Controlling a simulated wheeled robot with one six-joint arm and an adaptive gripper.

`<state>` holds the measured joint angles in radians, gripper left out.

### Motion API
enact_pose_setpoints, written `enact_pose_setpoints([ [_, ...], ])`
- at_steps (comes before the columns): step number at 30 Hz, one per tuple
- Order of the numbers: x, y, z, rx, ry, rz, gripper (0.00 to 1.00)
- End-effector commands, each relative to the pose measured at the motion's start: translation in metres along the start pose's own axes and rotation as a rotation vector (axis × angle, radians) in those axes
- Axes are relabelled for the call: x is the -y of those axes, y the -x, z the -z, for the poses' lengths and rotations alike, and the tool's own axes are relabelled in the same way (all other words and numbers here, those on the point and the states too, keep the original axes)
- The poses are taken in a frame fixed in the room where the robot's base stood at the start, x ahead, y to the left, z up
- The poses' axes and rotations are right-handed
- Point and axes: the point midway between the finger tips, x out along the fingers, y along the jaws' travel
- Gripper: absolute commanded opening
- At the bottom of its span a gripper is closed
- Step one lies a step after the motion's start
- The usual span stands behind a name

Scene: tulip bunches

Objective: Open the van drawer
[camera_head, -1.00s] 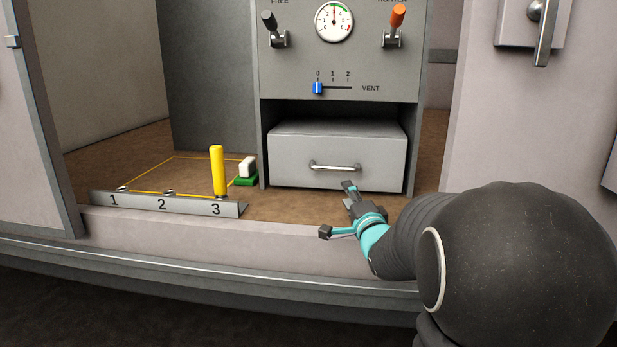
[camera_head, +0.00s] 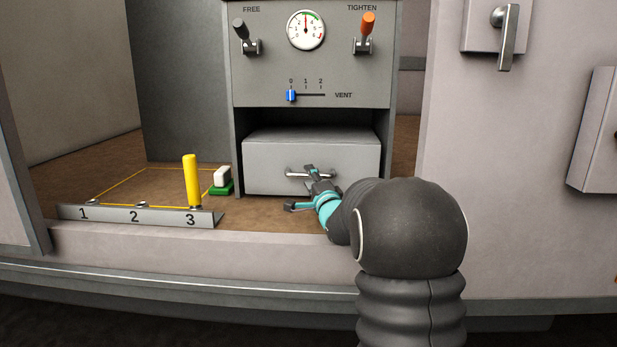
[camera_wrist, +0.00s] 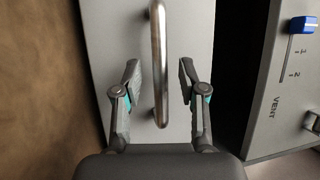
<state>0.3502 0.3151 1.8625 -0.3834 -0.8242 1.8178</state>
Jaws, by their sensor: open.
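The grey van drawer (camera_head: 268,160) sits shut under the control panel, with a metal bar handle (camera_head: 296,174) on its front. In the wrist view the drawer front (camera_wrist: 188,30) fills the middle, and the handle (camera_wrist: 159,60) runs upright in the picture, between the two fingers. My gripper (camera_head: 302,187) is in front of the drawer at the handle. In the wrist view my gripper (camera_wrist: 160,82) is open, with a gap between each finger and the handle. In the head view my gripper hides part of the handle.
The control panel (camera_head: 270,75) above the drawer has two levers, a gauge and a blue vent slider (camera_head: 291,95). Left of the drawer stand a yellow peg (camera_head: 192,180), a green-and-white block (camera_head: 221,180) and a numbered rail (camera_head: 115,216). The van sill (camera_head: 180,245) runs in front.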

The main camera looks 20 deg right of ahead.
Motion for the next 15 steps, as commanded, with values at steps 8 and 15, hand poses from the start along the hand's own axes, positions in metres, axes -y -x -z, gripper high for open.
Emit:
enact_pose_setpoints([
  [8,0.0,-0.017,0.0,0.0,0.0,-0.001,0.41],
  [15,0.0,-0.017,0.0,0.0,0.0,0.0,0.41],
])
